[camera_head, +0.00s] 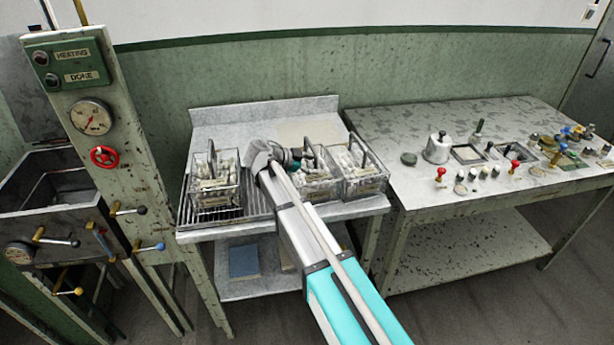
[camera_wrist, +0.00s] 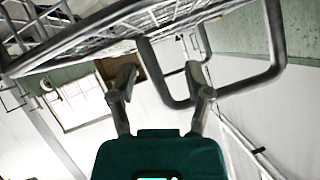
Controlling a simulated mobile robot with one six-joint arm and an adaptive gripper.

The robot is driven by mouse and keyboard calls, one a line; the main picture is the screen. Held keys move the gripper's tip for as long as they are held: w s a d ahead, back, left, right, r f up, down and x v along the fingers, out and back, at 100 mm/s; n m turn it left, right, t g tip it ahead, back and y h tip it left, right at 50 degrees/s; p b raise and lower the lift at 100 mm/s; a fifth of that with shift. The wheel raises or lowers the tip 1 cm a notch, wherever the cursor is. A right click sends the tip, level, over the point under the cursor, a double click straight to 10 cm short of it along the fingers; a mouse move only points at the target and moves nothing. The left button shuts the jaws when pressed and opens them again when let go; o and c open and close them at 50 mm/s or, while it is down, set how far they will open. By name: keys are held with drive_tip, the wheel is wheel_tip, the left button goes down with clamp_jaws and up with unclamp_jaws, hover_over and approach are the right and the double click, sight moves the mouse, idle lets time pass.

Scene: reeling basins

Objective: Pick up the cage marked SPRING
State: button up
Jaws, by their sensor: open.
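Three wire cages filled with pale cocoon-like pieces stand on the metal table in the head view: a left cage (camera_head: 214,184), a middle cage (camera_head: 319,181) and a right cage (camera_head: 362,172). Each has an upright handle and a small tag. The tags are too small to read, so I cannot tell which is marked SPRING. My gripper (camera_head: 293,156) is at the middle cage, whose left side my arm partly hides. In the wrist view my open gripper (camera_wrist: 164,82) has a grey handle (camera_wrist: 236,89) across and between its fingers in the picture; contact is unclear. Cage wire (camera_wrist: 110,38) shows above.
The metal table (camera_head: 222,125) has a raised back edge and a slatted left part. A control bench (camera_head: 420,185) with knobs and a metal pot (camera_head: 438,148) stands right. A green post with gauge (camera_head: 91,117) and a basin (camera_head: 55,190) with levers stand left.

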idle(0.3)
clamp_jaws()
drive_tip(key=shift+r, duration=0.25)
idle(0.4)
wheel_tip(320, 180, up, 18)
drive_tip(key=p, duration=1.8)
drive_tip(key=shift+f, duration=0.2)
